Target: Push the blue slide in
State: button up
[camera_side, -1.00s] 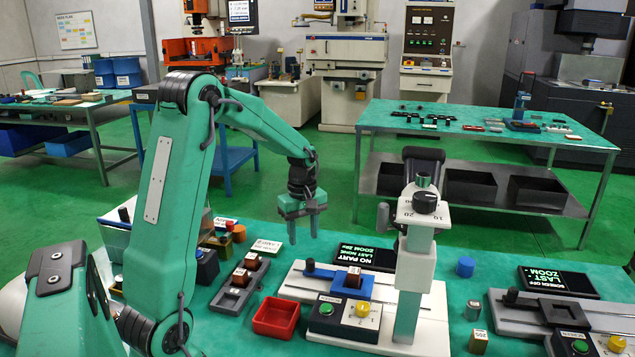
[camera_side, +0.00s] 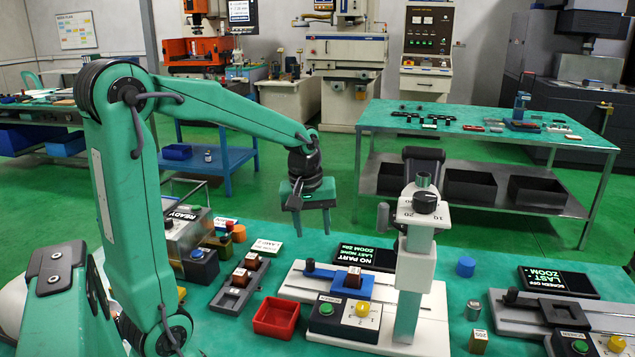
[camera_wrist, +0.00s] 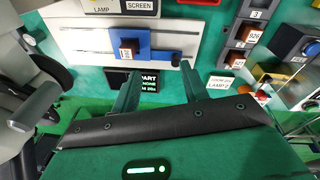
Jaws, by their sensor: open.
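The blue slide (camera_side: 340,287) sits on a dark rail across a white base (camera_side: 300,285) and carries a brown block (camera_side: 353,278) with a white label. In the wrist view the blue slide (camera_wrist: 143,40) shows beyond the fingers, with the labelled block (camera_wrist: 129,49) on it. My gripper (camera_side: 312,228) is open and empty, raised behind and to the left of the slide in the side view. In the wrist view my gripper (camera_wrist: 160,82) has its fingers apart, pointing toward the rail. Neither finger appears to touch the slide.
A white-headed column (camera_side: 410,270) stands right of the slide. A dark screen (camera_side: 367,258) lies behind the rail. A button box (camera_side: 340,318) and red tray (camera_side: 276,317) are in front. A dark block rack (camera_side: 240,284) lies left.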

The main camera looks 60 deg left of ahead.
jog(key=s+d+r+m+t, duration=0.2)
jog(key=s+d+r+m, duration=0.3)
jog(key=s+d+m, duration=0.2)
jog(key=shift+s+d+m+t, duration=0.4)
jog(key=shift+d+m, duration=0.2)
jog(key=shift+d, duration=0.8)
jog(key=shift+w+f, duration=0.1)
